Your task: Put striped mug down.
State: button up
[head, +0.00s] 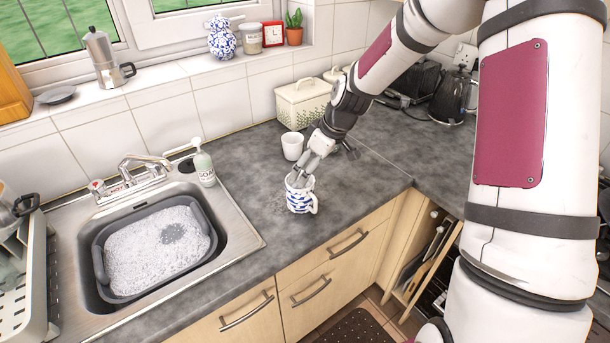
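The striped mug (301,198) is white with blue bands and has its handle on the right. It is upright at the grey countertop (255,215), near the front edge and right of the sink. My gripper (302,176) reaches down to the mug's rim from above. The fingertips are partly hidden at the rim, so I cannot tell whether they are closed on it. I also cannot tell whether the mug's base touches the counter or is slightly above it.
A plain white cup (292,146) stands just behind the mug. A cream bread box (301,104) is further back. The sink (240,244) holds a grey basin (100,262) of suds, with a soap bottle (204,165) at its back corner. Counter between sink and mug is clear.

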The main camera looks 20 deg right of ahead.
jog(key=shift+s+d+r, duration=0.1)
jog(key=shift+s+r, duration=0.1)
jog(key=shift+r, duration=0.5)
jog(key=s+a+r+m+t+h, duration=0.1)
jog(key=s+r+m+h, duration=0.15)
jog(key=s+r, duration=0.8)
jog(key=s+a+r+m+h, duration=0.1)
jog(key=s+r+m, duration=0.2)
jog(key=s+r, duration=0.75)
jog(key=s+r+m+t, duration=0.1)
jog(key=s+m, duration=0.1)
jog(key=s, duration=0.7)
jog(key=shift+s+a+r, duration=0.2)
jog(key=shift+s+r, duration=0.05)
jog(key=shift+s, duration=0.15)
jog(key=shift+m+y, duration=0.25)
